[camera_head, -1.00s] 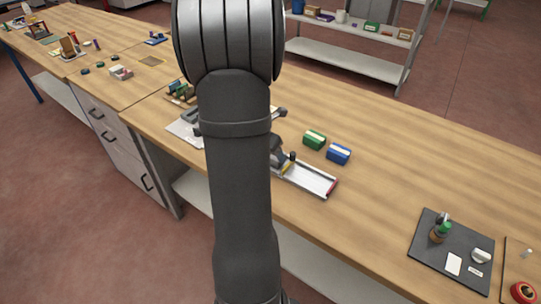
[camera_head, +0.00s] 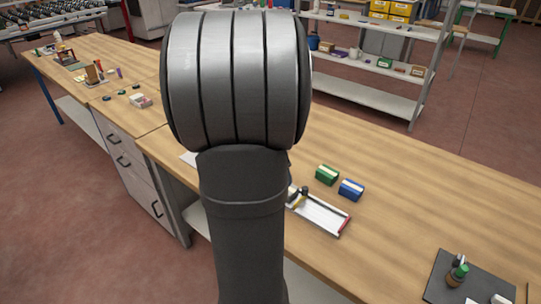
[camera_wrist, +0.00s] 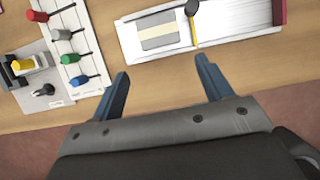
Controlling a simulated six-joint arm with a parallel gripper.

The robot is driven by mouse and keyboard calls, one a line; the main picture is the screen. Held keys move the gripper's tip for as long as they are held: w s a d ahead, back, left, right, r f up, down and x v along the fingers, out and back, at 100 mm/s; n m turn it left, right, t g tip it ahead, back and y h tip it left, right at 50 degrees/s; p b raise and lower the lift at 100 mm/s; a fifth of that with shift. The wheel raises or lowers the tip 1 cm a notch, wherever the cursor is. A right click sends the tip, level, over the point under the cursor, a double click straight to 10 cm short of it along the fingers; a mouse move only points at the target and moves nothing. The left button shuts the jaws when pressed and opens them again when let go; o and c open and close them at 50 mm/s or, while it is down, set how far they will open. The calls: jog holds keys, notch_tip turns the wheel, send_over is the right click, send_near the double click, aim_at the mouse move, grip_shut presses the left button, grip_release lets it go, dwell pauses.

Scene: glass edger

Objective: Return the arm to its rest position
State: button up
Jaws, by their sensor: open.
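My gripper (camera_wrist: 162,66) shows in the wrist view with its two blue-grey fingers spread wide and nothing between them. Beyond the fingertips lies a white tray-like fixture (camera_wrist: 250,22) with a striped pale block (camera_wrist: 160,34) and a yellow-tipped black rod (camera_wrist: 193,25). The fingers appear apart from it. In the head view my arm stands across the middle and hides my gripper and part of the bench. The white fixture shows beside the arm in the head view (camera_head: 322,214), with a red end.
Green (camera_head: 327,175) and blue (camera_head: 351,190) boxes stand behind the fixture. A dark mat (camera_head: 440,282) with a green-capped bottle (camera_head: 458,274) lies front right. The right bench middle is clear.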

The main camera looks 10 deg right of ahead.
jog(key=x, duration=1.2)
jog(key=shift+a+r, duration=0.1)
jog(key=shift+r, duration=0.05)
jog(key=shift+f, duration=0.25)
notch_tip(320, 180, up, 10)
jog(key=shift+r, duration=0.1)
jog(key=w+d, duration=0.2)
jog(key=d, duration=0.6)
jog(key=w+d, duration=0.3)
jog(key=d, duration=0.5)
jog(key=shift+n, duration=0.3)
jog(key=w+a+f, duration=0.4)
jog(key=w, duration=0.1)
jog(key=w+a+f, duration=0.2)
jog(key=shift+w+a, duration=0.1)
jog(key=shift+w, duration=0.15)
jog(key=f, duration=0.3)
jog(key=shift+w+a, duration=0.35)
jog(key=shift+w, duration=0.05)
jog(key=shift+f, duration=0.55)
dwell(0.8)
